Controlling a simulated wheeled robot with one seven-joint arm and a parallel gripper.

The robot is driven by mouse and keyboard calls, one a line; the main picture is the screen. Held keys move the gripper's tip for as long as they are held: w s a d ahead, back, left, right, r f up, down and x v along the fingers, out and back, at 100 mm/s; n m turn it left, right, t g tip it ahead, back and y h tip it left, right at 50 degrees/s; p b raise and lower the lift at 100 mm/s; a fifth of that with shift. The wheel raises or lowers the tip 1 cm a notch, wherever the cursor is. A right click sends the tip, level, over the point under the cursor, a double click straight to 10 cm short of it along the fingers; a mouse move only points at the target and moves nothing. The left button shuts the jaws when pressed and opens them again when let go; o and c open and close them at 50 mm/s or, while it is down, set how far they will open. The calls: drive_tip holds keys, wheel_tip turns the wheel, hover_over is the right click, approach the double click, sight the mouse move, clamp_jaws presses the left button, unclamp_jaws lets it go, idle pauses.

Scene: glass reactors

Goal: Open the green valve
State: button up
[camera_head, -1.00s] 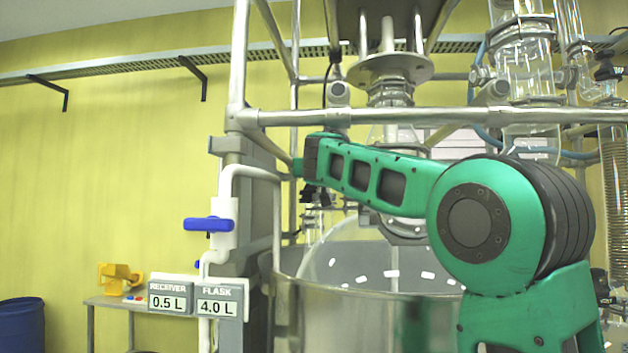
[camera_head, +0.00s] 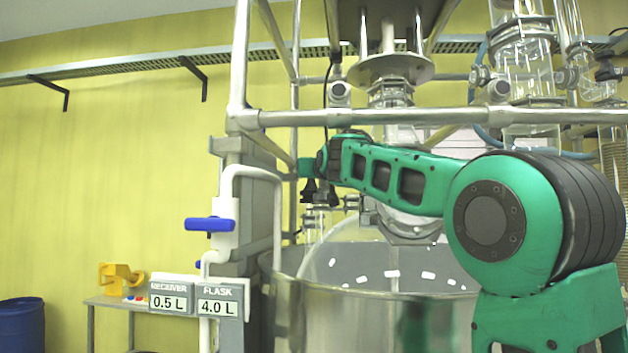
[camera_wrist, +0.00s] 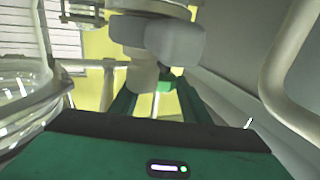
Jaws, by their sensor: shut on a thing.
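In the wrist view my gripper (camera_wrist: 158,88) reaches forward with its two dark green fingers. The fingers close on the green valve (camera_wrist: 173,72), of which only a small bright green part shows between the fingertips. Rounded grey parts hang in front of it and hide most of the handle, so I cannot tell how far it is turned. In the head view my arm reaches left past the metal frame, and its far end hides the contact.
A blue valve (camera_head: 210,224) sits on the white pipe at left, above the RECEIVER and FLASK displays (camera_head: 195,299). The steel vessel (camera_head: 370,320) stands below my arm. A frame bar (camera_head: 430,117) crosses above it. Glass (camera_wrist: 28,90) is close at left in the wrist view.

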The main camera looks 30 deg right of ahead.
drive_tip(key=shift+s+d+n+t+y, duration=0.1)
drive_tip(key=shift+d+n+t+y, duration=0.05)
drive_tip(key=shift+d+n+y, duration=0.55)
drive_tip(key=shift+s+d+n+t+y, duration=0.15)
drive_tip(key=shift+d+n+y, duration=0.2)
drive_tip(key=shift+y, duration=0.55)
drive_tip(key=shift+c, duration=0.5)
drive_tip(key=shift+o, duration=0.2)
drive_tip(key=shift+w+a+n+y, duration=0.1)
drive_tip(key=shift+a+n+y, duration=0.1)
drive_tip(key=shift+n+y, duration=0.3)
drive_tip(key=o, duration=0.8)
drive_tip(key=shift+m, duration=0.25)
drive_tip(key=m+g+h, duration=0.1)
drive_tip(key=m+h, duration=0.1)
drive_tip(key=h, duration=0.1)
drive_tip(key=m+h, duration=0.2)
drive_tip(key=h, duration=0.2)
drive_tip(key=shift+a+m+g, duration=0.1)
drive_tip(key=shift+m+g, duration=0.2)
drive_tip(key=shift+g, duration=0.1)
